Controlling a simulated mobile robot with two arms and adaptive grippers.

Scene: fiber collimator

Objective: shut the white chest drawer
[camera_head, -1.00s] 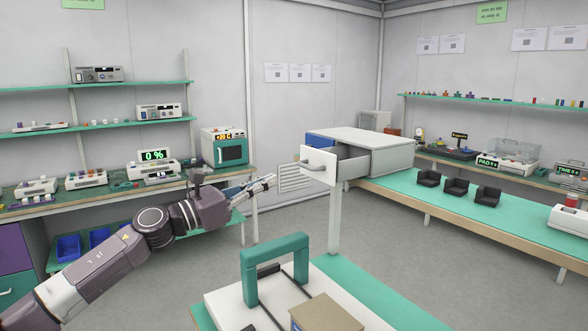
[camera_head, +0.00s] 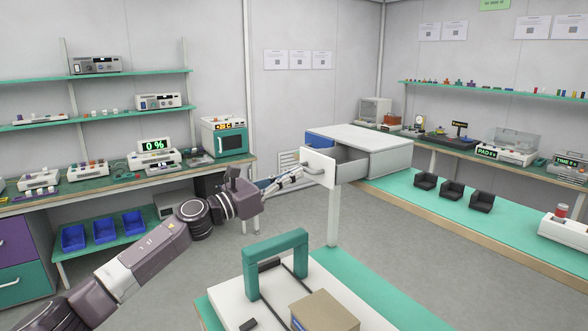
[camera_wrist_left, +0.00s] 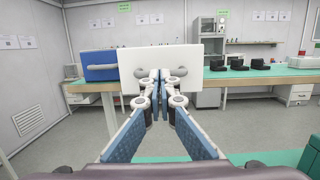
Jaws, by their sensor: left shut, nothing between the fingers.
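The drawer's white front panel carries a grey handle. My left gripper (camera_head: 299,171) is shut and empty, its fingertips close to the drawer front near the handle. In the left wrist view the fingertips (camera_wrist_left: 160,74) overlap the lower middle of the white drawer front (camera_wrist_left: 135,60). I cannot tell whether they touch it. My right gripper is not in view.
Open floor lies between the benches.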

